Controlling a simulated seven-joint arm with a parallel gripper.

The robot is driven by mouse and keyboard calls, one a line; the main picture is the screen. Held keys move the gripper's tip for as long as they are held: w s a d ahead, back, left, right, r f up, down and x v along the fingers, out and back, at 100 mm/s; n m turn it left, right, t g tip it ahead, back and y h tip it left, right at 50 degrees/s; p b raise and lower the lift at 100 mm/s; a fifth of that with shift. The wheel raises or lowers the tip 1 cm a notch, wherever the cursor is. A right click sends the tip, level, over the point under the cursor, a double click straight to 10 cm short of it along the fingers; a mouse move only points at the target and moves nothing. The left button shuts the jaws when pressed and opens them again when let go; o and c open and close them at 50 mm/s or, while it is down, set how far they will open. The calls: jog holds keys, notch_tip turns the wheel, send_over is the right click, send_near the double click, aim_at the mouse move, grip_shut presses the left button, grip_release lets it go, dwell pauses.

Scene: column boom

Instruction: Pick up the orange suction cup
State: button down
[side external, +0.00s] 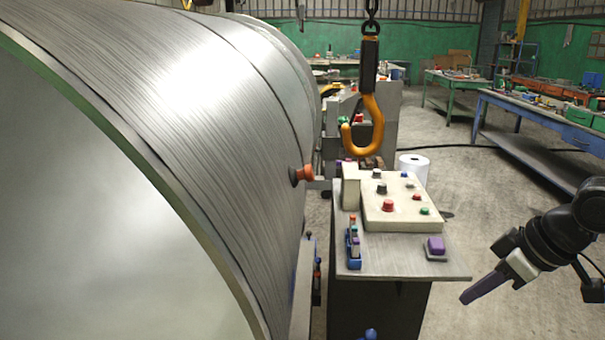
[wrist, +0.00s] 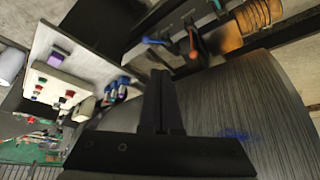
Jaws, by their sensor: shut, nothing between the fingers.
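The orange suction cup (side external: 305,173) is in the side external view, on the right-hand face of the big grey metal drum (side external: 190,110). Its dark end is against the drum and its orange part sticks out to the right. My gripper (side external: 466,297) is at the lower right, well away from the cup, beyond the control table. Its purple fingers are shut and empty, pointing left and down. In the wrist view the shut dark fingers (wrist: 162,80) cover part of the drum. I cannot make out the suction cup for certain there.
A control table (side external: 405,262) with a button box (side external: 400,208) stands between my gripper and the drum. A yellow hook (side external: 368,125) hangs above it. A blue workbench (side external: 540,122) is at the right. An orange-and-black object (wrist: 195,43) shows in the wrist view.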

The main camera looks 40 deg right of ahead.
jog(key=shift+c, duration=2.1)
grip_release()
jog(key=w+a+r+n+y, duration=0.1)
jog(key=w+r+n, duration=0.15)
jog(key=r, duration=0.65)
jog(key=w+a+r+n+g+y, duration=0.15)
jog(key=w+r, duration=0.25)
jog(key=r, duration=0.5)
jog(key=w+a+r+n, duration=0.2)
jog(key=w+r+n, duration=0.1)
jog(key=r, duration=0.5)
jog(key=w+r+n, duration=0.2)
jog(key=w+r, duration=0.3)
jog(key=w, duration=0.4)
send_near(311, 166)
jog(key=shift+g+y, duration=0.35)
jog(key=shift+g, duration=0.1)
jog(key=shift+w+d+x, duration=0.1)
jog(key=shift+w+x, duration=0.05)
jog(key=shift+x, duration=1.5)
jog(key=shift+w+d+x, duration=0.15)
jog(key=shift+x, duration=1.55)
jog(key=shift+w+d+x, duration=0.1)
jog(key=shift+x, duration=1.55)
